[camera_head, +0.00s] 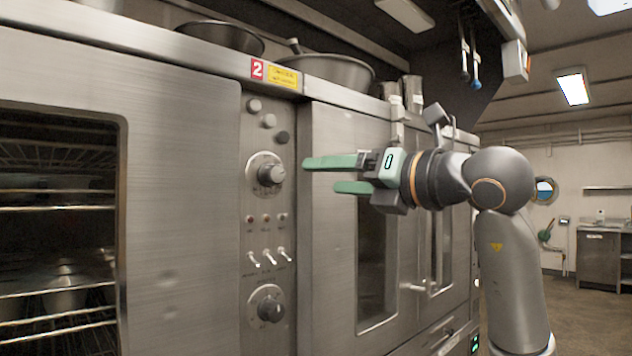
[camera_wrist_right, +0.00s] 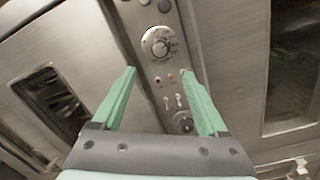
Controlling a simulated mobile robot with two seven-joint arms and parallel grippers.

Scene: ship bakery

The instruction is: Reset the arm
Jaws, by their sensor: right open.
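My right arm (camera_head: 510,265) reaches up from the lower right in the head view. My right gripper (camera_head: 335,175) is open and empty, its two green fingers pointing left toward the oven's control panel (camera_head: 269,225). In the right wrist view the open fingers of the right gripper (camera_wrist_right: 155,95) frame the panel, with nothing between them. The upper knob (camera_head: 270,174) lies left of the fingertips in the head view; it also shows in the wrist view (camera_wrist_right: 159,46). I see no contact with the panel. My left gripper is not in view.
The steel oven (camera_head: 180,200) fills the left and middle, with a dark rack window (camera_head: 60,150) and a door handle (camera_head: 421,287). Metal bowls (camera_head: 325,72) sit on top. Utensils (camera_head: 476,70) hang above the arm. Open floor (camera_head: 585,315) and a cabinet (camera_head: 600,260) lie at the right.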

